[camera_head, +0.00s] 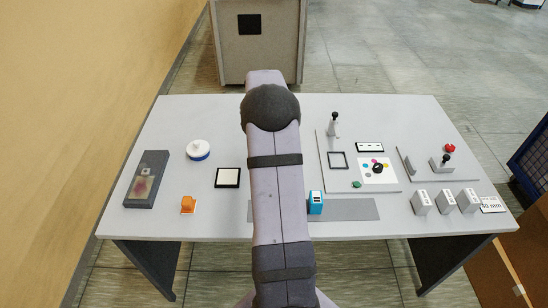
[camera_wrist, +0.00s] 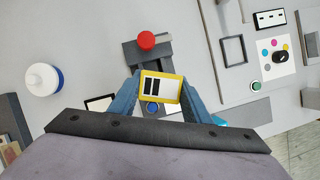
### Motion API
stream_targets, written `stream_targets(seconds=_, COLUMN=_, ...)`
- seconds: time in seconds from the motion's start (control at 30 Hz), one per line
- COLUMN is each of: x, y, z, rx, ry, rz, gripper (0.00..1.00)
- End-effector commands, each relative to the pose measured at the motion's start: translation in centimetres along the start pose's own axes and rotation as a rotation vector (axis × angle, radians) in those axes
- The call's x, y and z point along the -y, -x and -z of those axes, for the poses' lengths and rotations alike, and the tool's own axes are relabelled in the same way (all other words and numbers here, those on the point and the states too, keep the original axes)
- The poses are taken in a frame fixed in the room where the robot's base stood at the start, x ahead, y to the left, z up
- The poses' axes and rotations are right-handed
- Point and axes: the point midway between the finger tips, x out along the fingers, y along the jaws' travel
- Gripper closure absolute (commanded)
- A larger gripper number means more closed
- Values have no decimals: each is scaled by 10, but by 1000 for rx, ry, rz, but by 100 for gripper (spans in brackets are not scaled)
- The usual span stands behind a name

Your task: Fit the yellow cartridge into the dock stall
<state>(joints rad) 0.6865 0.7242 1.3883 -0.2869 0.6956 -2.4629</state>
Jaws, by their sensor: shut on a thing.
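In the wrist view, the yellow cartridge (camera_wrist: 161,88), with a white label and black bars, is between the blue fingers of my gripper (camera_wrist: 160,78), which is shut on it. Beyond it is a dark grey fixture (camera_wrist: 136,55) with a red knob (camera_wrist: 145,40), perhaps the dock; the cartridge hides part of the area, and I cannot tell which part is the stall. A blue round part (camera_wrist: 152,107) shows just below the cartridge. Contact between cartridge and fixture cannot be told. In the head view, my arm hides the gripper, cartridge and fixture.
A cyan cartridge-like block (camera_head: 316,203) stands on a grey strip (camera_head: 350,209) right of my arm. Left are an orange piece (camera_head: 188,205), a framed white pad (camera_head: 228,177) and a white-blue round container (camera_head: 198,150). A board (camera_head: 390,185) and several white boxes (camera_head: 445,202) are right.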

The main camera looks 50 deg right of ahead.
Motion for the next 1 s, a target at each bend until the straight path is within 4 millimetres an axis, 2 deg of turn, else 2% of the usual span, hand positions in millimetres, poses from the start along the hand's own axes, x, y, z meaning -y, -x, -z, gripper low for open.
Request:
stream_targets(seconds=0.3, x=0, y=-41, z=18, rx=-3, ry=0, rz=1, gripper=85)
stream_targets(seconds=0.63, x=0, y=-52, z=22, rx=-2, ry=-1, rz=1, gripper=85)
stream_targets(seconds=1.0, x=0, y=-83, z=35, rx=-1, ry=-1, rz=0, gripper=85)
